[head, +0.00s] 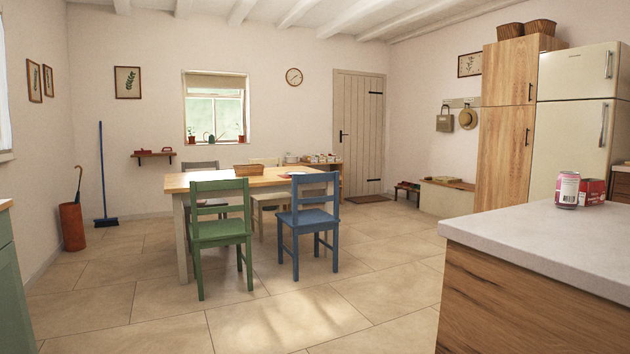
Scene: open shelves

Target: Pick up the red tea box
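A small red box (593,191) sits on the light counter top (520,225) at the right of the head view. It looks like a red tea box, but its label is too small to read. A pink and white can (567,189) stands just left of it and hides part of its left side. Neither of my grippers shows in the head view.
The wooden-fronted counter (530,305) fills the lower right. A dining table (262,182) with a green chair (217,232) and a blue chair (308,220) stands mid-room. The tiled floor in front is clear. Small red items (143,151) lie on a wall shelf.

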